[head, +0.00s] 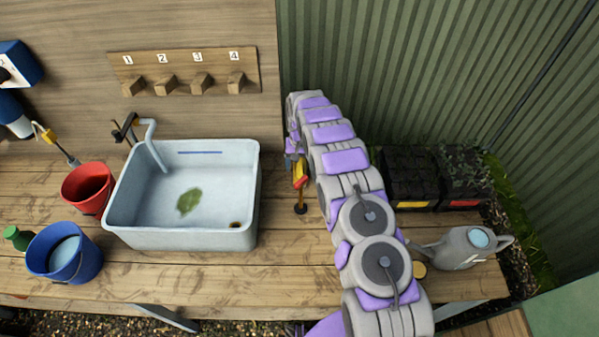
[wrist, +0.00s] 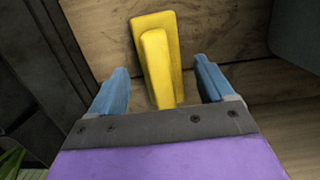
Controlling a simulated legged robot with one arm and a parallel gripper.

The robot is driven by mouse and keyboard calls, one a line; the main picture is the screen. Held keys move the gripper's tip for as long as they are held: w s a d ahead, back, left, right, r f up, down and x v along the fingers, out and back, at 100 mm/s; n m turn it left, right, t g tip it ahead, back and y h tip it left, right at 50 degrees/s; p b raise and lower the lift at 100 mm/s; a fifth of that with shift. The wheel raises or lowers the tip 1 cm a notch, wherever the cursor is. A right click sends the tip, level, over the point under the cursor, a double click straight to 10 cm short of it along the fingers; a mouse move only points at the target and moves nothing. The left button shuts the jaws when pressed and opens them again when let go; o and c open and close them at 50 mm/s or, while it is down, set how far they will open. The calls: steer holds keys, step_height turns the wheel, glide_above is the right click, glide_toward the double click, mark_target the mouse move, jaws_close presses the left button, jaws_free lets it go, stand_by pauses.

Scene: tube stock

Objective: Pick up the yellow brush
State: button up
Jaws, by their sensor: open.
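The yellow brush (wrist: 158,62) shows in the wrist view as a long yellow block with a narrower raised yellow piece on it, against the wooden worktop (wrist: 215,25). My gripper (wrist: 160,85) is open, with one blue finger on each side of the brush's near end. I cannot tell whether either finger touches it; gaps show on both sides. The brush's nearest end is hidden by my gripper's dark front edge. In the head view my gripper (head: 292,162) is right of the sink, largely hidden by my arm, and I cannot make out the brush clearly there.
A white sink (head: 125,205) stands to the left. A small red and yellow item (head: 300,182) on a thin stem stands beside my arm. Black crates (head: 410,165) and a grey watering can (head: 460,250) are on the right. Red (head: 82,197) and blue (head: 85,262) buckets stand far left.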

mark_target(300, 165)
steer(key=f, duration=0.3)
steer(key=shift+s+a, duration=0.1)
steer(key=shift+s, duration=0.1)
steer(key=c, duration=1.1)
steer(key=shift+r, duration=0.15)
step_height(300, 165, up, 10)
steer(key=shift+f+p, duration=0.1)
steer(key=shift+p, duration=0.4)
